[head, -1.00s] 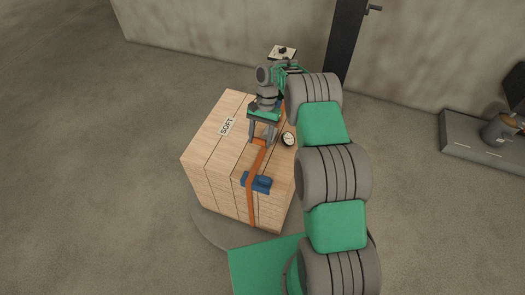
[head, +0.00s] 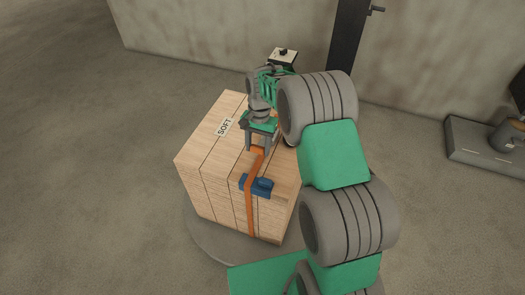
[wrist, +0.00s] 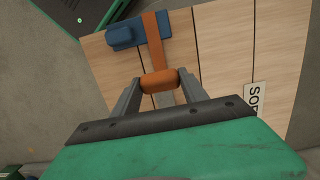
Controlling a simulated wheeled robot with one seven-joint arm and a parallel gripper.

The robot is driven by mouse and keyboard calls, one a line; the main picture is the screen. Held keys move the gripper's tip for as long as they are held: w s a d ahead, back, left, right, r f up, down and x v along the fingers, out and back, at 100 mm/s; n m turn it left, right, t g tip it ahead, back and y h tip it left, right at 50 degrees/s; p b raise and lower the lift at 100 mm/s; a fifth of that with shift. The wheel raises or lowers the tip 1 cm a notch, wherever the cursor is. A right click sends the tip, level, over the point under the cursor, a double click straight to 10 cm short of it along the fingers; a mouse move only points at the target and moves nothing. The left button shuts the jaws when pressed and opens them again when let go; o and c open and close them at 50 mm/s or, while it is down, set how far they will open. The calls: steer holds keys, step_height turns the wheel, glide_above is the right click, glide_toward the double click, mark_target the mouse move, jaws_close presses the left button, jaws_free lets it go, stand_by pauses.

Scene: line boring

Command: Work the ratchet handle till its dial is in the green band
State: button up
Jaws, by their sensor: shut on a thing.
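A pale wooden crate (head: 210,165) with a SOFT label (head: 225,127) stands on a round grey base. An orange strap (head: 251,208) runs over its top and down the near side, through a blue ratchet body (head: 257,186). My gripper (head: 259,146) is over the crate top, fingers pointing down. In the wrist view its two fingers (wrist: 160,88) are shut on the orange ratchet handle (wrist: 160,79), one finger on each side. The blue ratchet body (wrist: 138,33) lies beyond it there. The dial does not show now; my arm covers its place in the head view.
A dark post (head: 347,40) with a side knob stands by the back wall. A small box with a black knob (head: 283,53) is behind my gripper. A grey bench (head: 485,147) with a machine part is at the right. The floor left of the crate is clear.

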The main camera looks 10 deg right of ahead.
steer(key=shift+s+a+f+t+h+b, duration=0.1)
steer(key=shift+a+f+t+h+b, duration=0.15)
steer(key=shift+f+t+b, duration=0.4)
steer(key=shift+s+f, duration=0.1)
steer(key=shift+d, duration=0.1)
steer(key=shift+f, duration=0.25)
steer(key=shift+r+h, duration=0.1)
steer(key=shift+h, duration=0.15)
steer(key=o, duration=1.3)
steer(key=shift+o, duration=1.3)
